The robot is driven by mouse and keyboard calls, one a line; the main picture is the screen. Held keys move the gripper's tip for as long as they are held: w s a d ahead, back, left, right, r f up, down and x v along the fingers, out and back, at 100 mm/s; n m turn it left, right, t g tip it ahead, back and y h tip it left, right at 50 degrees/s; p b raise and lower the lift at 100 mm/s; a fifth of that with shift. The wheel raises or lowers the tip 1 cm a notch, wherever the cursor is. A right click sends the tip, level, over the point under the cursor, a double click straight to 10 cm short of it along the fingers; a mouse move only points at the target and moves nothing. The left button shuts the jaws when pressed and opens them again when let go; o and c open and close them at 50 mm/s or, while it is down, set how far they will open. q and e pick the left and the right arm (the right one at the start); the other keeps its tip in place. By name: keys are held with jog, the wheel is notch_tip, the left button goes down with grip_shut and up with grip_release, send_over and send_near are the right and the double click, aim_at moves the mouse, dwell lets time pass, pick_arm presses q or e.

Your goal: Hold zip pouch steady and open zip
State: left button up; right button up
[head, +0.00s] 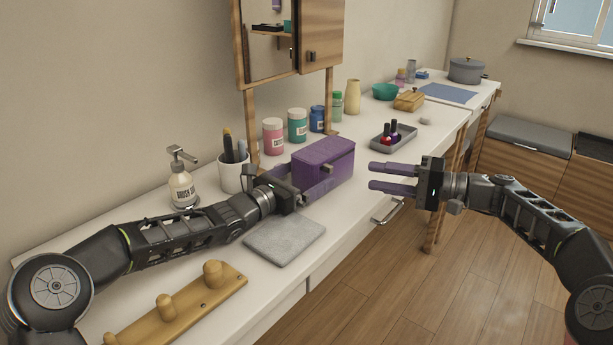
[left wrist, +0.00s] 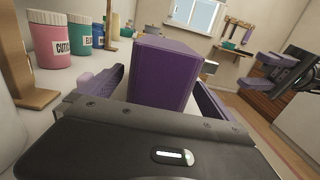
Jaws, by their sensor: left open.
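The purple zip pouch (head: 330,158) is a boxy block standing on the white counter. My left gripper (head: 303,182) is open at the pouch's left end, with one purple finger on each side. In the left wrist view the pouch (left wrist: 163,70) stands between the spread fingers; I cannot tell whether they touch it. My right gripper (head: 392,177) is open and empty, to the right of the pouch and apart from it, its fingers pointing left.
Behind the pouch stand a pink jar (head: 273,137), a teal jar (head: 297,125) and a mirror stand. A grey tray (head: 394,137) with small bottles lies beyond. A grey cloth (head: 285,240) and wooden peg rack (head: 180,305) lie nearer. The soap dispenser (head: 183,185) is left.

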pick_arm(q)
jog(key=shift+w, duration=0.1)
jog(key=shift+c, duration=0.3)
